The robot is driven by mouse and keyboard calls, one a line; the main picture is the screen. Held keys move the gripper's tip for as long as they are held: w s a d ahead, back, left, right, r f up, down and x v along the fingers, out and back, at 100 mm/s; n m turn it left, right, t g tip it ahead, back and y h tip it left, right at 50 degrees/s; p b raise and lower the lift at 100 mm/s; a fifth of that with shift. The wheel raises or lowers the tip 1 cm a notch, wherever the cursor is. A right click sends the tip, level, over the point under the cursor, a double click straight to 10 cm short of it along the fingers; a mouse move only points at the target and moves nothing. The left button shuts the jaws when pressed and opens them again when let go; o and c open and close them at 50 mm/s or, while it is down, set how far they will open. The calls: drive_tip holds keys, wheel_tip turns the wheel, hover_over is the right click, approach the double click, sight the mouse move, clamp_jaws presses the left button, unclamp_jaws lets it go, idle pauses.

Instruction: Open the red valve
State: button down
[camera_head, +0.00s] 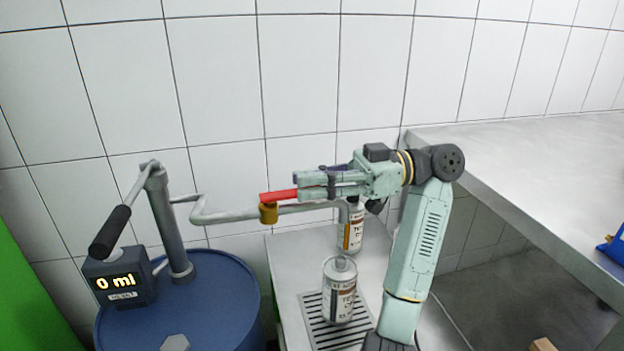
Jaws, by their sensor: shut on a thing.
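The red valve handle (278,196) sits on a brass-coloured valve body (268,213) in the grey pipe (225,216). The handle lies roughly in line with the pipe, pointing right into my gripper. My gripper (312,184) comes from the right and is shut on the handle's right part. The jaws hide that end of the handle. The pipe runs from the pump on the blue drum (225,315) to a downturned end near the canisters.
A canister (340,290) stands on a drain grate (311,308), with another canister (355,232) behind it. The pump has a black-gripped lever (110,232) and a display (118,282) reading 0 ml. A grey counter (540,165) is at right; the tiled wall is close behind the pipe.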

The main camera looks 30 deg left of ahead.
drive_tip(key=c, duration=1.6)
unclamp_jaws()
drive_tip(key=shift+w+a, duration=0.1)
drive_tip(key=shift+o, duration=0.2)
drive_tip(key=v, duration=1.2)
